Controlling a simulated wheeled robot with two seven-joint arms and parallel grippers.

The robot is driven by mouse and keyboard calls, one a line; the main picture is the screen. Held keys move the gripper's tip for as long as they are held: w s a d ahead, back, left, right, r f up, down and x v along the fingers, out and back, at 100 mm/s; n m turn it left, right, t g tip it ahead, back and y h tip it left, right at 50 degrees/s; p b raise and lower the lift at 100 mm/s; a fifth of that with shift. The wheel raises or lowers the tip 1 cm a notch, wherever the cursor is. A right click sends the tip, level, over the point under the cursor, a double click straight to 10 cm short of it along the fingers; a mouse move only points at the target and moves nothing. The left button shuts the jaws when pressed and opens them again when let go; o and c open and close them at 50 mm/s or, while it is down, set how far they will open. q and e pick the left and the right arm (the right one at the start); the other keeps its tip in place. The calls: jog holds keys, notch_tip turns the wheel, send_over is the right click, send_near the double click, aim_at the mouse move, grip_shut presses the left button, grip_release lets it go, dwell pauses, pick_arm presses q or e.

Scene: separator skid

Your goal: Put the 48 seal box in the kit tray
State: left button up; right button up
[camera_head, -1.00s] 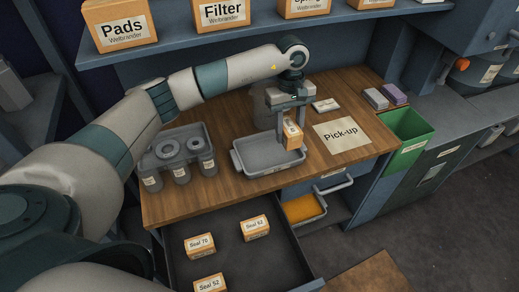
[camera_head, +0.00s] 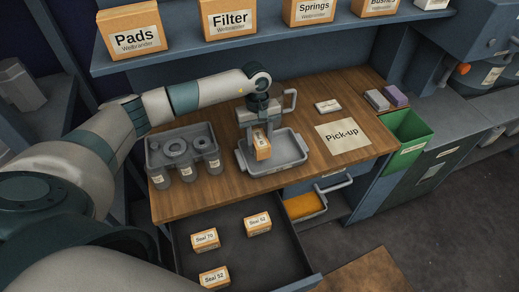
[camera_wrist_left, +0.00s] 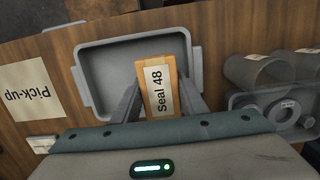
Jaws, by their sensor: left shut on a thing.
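The Seal 48 box (camera_wrist_left: 160,88) is a small orange-brown box with a white label, and it also shows in the head view (camera_head: 262,146). My left gripper (camera_head: 258,134) is shut on it, with a finger on each side in the left wrist view (camera_wrist_left: 159,95). The grey kit tray (camera_head: 291,155) stands on the wooden bench, and also shows in the left wrist view (camera_wrist_left: 90,62). The box is over the left part of the tray in the head view. I cannot tell whether it touches the tray floor. My right gripper is not in view.
The Pick-up sheet (camera_head: 343,135) lies to the right. An open drawer (camera_head: 270,265) below holds Seal 70 (camera_head: 205,239) and Seal 52 boxes (camera_head: 257,224). A green bin (camera_head: 408,138) is at right.

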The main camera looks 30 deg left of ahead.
pick_arm(q)
jog(key=shift+f+p, duration=0.5)
jog(key=shift+f, duration=0.05)
notch_tip(320, 180, down, 2)
jog(key=shift+p, duration=0.6)
jog(key=shift+f, duration=0.45)
jog(key=shift+f, duration=0.15)
jog(key=o, duration=1.1)
